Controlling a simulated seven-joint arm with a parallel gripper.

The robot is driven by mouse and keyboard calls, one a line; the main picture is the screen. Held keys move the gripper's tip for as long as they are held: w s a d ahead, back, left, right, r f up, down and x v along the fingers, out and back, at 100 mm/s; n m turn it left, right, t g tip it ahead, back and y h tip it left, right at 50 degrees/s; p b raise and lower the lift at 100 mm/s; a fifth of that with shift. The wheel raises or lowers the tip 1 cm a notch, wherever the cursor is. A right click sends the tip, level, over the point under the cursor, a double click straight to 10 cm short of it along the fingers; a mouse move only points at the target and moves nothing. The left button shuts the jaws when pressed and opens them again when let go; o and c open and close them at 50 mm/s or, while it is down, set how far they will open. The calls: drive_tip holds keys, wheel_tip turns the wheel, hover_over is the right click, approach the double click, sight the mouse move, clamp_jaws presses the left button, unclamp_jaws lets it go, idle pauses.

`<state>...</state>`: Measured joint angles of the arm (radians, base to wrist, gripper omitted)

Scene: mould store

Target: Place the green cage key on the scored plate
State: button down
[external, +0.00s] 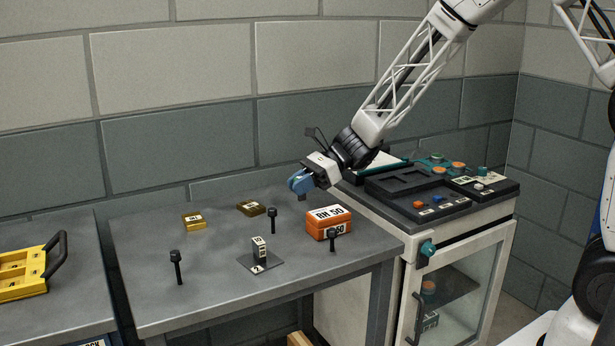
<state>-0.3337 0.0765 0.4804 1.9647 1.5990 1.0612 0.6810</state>
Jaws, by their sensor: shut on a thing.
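My gripper (299,184), with blue fingers, is above the back right of the grey table. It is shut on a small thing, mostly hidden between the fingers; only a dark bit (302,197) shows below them. I cannot tell its colour or whether it is the green cage key. A teal-green knob or key (428,248) sits at the cabinet door's upper left corner. A thin grey plate (271,266) lies on the table with a small marked block (259,247) standing on it; scoring on the plate is too small to make out.
Black upright pegs (272,220) stand at several places on the table. An orange labelled box (328,223) is at right, close to one peg. Two brass-coloured blocks (194,221) lie at the back. A black tray (440,190) tops the cabinet.

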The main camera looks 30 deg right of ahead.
drive_tip(key=w+a, duration=0.2)
drive_tip(key=w, duration=0.2)
drive_tip(key=w+a+f, duration=0.1)
drive_tip(key=w+a, duration=0.2)
drive_tip(key=w, duration=0.1)
drive_tip(key=w+a, duration=0.2)
drive_tip(key=w, duration=0.3)
drive_tip(key=shift+a+f, duration=0.2)
drive_tip(key=shift+a, duration=0.15)
drive_tip(key=shift+w, duration=0.1)
drive_tip(key=shift+w+a, duration=0.2)
drive_tip(key=shift+f, duration=1.75)
drive_tip(key=shift+f, duration=0.15)
drive_tip(key=c, duration=1.1)
unclamp_jaws()
